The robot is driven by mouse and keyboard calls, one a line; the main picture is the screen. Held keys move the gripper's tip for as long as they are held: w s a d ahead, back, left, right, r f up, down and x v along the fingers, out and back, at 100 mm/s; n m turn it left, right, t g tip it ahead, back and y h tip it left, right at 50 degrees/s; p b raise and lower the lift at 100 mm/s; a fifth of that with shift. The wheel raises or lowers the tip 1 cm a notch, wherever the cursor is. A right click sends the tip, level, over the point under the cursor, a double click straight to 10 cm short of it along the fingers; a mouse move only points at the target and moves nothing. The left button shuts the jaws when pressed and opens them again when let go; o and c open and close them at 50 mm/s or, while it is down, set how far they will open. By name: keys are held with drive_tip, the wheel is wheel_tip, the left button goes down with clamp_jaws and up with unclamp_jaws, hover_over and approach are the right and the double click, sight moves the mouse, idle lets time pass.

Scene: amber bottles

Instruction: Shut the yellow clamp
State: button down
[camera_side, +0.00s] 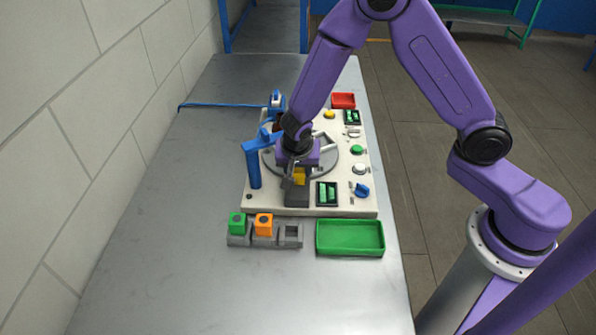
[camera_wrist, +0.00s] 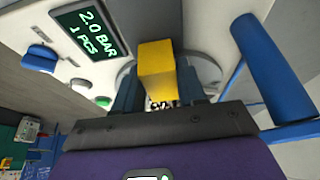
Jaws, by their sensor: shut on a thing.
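My gripper (camera_side: 298,168) is over the front of the pale panel, pointing down at a dark grey block-like fixture (camera_side: 297,197). It is shut on a yellow block-shaped piece (camera_side: 299,177), just above or at that fixture; I cannot tell whether they touch. In the wrist view the yellow piece (camera_wrist: 156,72) stands between the two dark fingers (camera_wrist: 158,92). I cannot tell whether this piece is part of the yellow clamp. No other clearly clamp-shaped yellow thing shows. My arm and gripper hide part of the round grey plate (camera_side: 268,160).
A blue upright handle (camera_side: 252,165) stands close left of my gripper; it also shows in the wrist view (camera_wrist: 273,65). A small display (camera_side: 327,193) and blue knob (camera_side: 360,190) are to the right. In front are a green tray (camera_side: 350,250) and a rack (camera_side: 291,243) with green and orange blocks.

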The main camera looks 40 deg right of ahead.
drive_tip(key=shift+w+d, duration=0.2)
drive_tip(key=shift+d, duration=0.05)
drive_tip(key=c, duration=0.7)
unclamp_jaws()
drive_tip(key=shift+a+r, duration=0.1)
drive_tip(key=v, duration=1.7)
drive_tip(key=shift+s+r, duration=0.1)
drive_tip(key=shift+r, duration=0.05)
drive_tip(key=s+d+n+g+y, duration=0.1)
drive_tip(key=s+d+n, duration=0.2)
drive_tip(key=s+n, duration=0.4)
drive_tip(key=s+d+n+g+y, duration=0.1)
drive_tip(key=s+d+n, duration=0.2)
drive_tip(key=s+n, duration=0.4)
drive_tip(key=s+d+n+g+y, duration=0.1)
drive_tip(key=s+d+n, duration=0.2)
drive_tip(key=s+n, duration=0.4)
drive_tip(key=shift+s+d+r+n+y, duration=0.1)
drive_tip(key=shift+s+r, duration=0.05)
drive_tip(key=shift+s, duration=0.45)
drive_tip(key=shift+s+d+r+n+y, duration=0.1)
drive_tip(key=shift+s+d, duration=0.05)
drive_tip(key=shift+s, duration=0.4)
drive_tip(key=shift+s+d+r+n+y, duration=0.1)
drive_tip(key=shift+s+r, duration=0.05)
drive_tip(key=shift+s, duration=0.45)
